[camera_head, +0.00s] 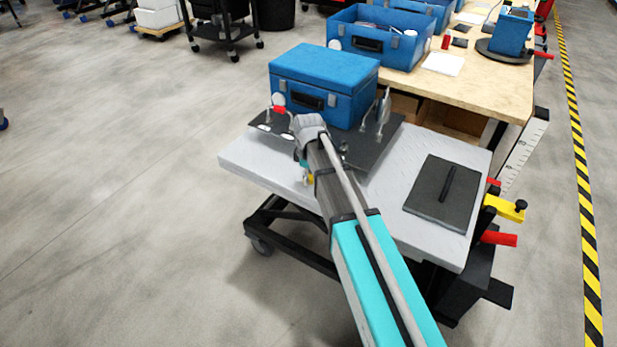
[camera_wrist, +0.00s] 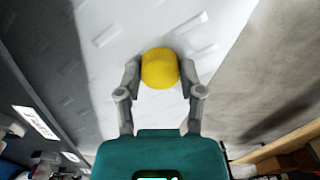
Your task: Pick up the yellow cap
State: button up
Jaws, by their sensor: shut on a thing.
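The yellow cap (camera_wrist: 160,66) is a short round piece in the middle of the wrist view, over a pale grey surface. My gripper (camera_wrist: 160,76) has a finger on each side of it and is shut on it. Whether the cap touches the surface or hangs just above it, I cannot tell. In the head view my arm hides most of the gripper, and only a small yellow spot (camera_head: 310,179) shows beside the arm's end, above the light grey cart top (camera_head: 255,160).
A closed blue case (camera_head: 325,80) stands on a dark plate (camera_head: 385,133) with upright metal clamps, close behind my arm. A dark flat pad (camera_head: 440,195) lies on the cart's right side. A wooden bench (camera_head: 490,85) with open blue boxes stands behind. Floor on the left is clear.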

jog(key=shift+r, duration=0.15)
notch_tip(320, 180, up, 3)
jog(key=p, duration=0.3)
jog(key=s+r+p, duration=0.9)
jog(key=s+p, duration=0.1)
jog(key=s, duration=0.4)
jog(key=shift+a+r, duration=0.35)
jog(key=shift+d, duration=0.1)
